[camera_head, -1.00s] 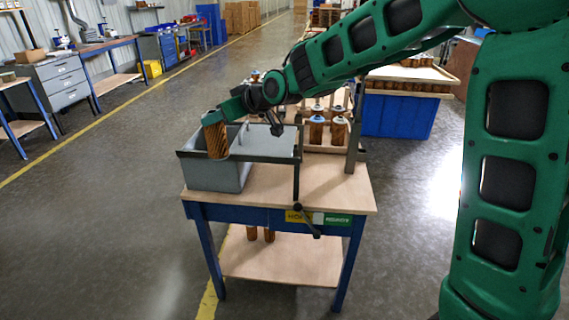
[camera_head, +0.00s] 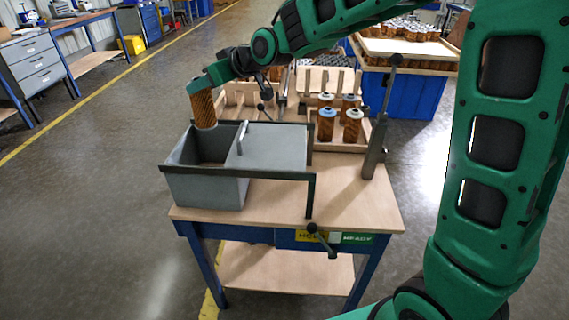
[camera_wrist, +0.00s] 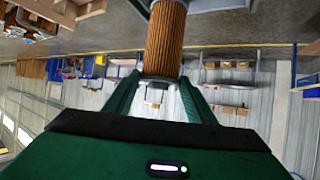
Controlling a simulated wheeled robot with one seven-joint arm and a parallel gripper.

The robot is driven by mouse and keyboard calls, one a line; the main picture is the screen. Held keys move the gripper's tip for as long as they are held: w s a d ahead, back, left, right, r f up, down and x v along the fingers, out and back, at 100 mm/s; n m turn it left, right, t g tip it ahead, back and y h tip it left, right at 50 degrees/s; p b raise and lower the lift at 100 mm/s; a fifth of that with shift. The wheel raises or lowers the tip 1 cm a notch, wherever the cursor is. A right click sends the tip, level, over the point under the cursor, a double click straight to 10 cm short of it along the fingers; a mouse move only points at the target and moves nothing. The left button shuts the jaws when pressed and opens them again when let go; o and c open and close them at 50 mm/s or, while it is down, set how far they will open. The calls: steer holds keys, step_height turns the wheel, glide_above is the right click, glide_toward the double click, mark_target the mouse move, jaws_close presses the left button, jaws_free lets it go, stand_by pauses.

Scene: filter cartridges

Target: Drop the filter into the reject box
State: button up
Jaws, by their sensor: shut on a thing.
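The filter (camera_head: 203,108) is a brown pleated cylinder. My gripper (camera_head: 193,86) is shut on it and holds it upright by its upper end, over the left, open part of the grey box (camera_head: 207,188) on the table. The filter's lower end is near the level of the box's back rim; I cannot tell whether it is below the rim. A grey lid (camera_head: 277,146) with a handle covers the right part of the box. In the wrist view the filter (camera_wrist: 164,40) sits between my two fingers.
A dark bar (camera_head: 240,173) runs along the box's front, with a lever (camera_head: 321,240) at its right. A post (camera_head: 376,145) stands on the table's right. Several filters (camera_head: 326,124) stand in a wooden tray behind. The front right tabletop (camera_head: 350,208) is clear.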

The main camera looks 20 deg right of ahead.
mark_target(209, 102)
steer(key=shift+f, duration=0.45)
steer(key=shift+a+f, duration=0.1)
steer(key=shift+f, duration=2.3)
steer(key=o, duration=1.5)
steer(key=shift+s, duration=0.1)
steer(key=v, duration=1)
steer(key=shift+s+d+r, duration=0.15)
steer(key=shift+s+d, duration=0.05)
steer(key=shift+d, duration=0.05)
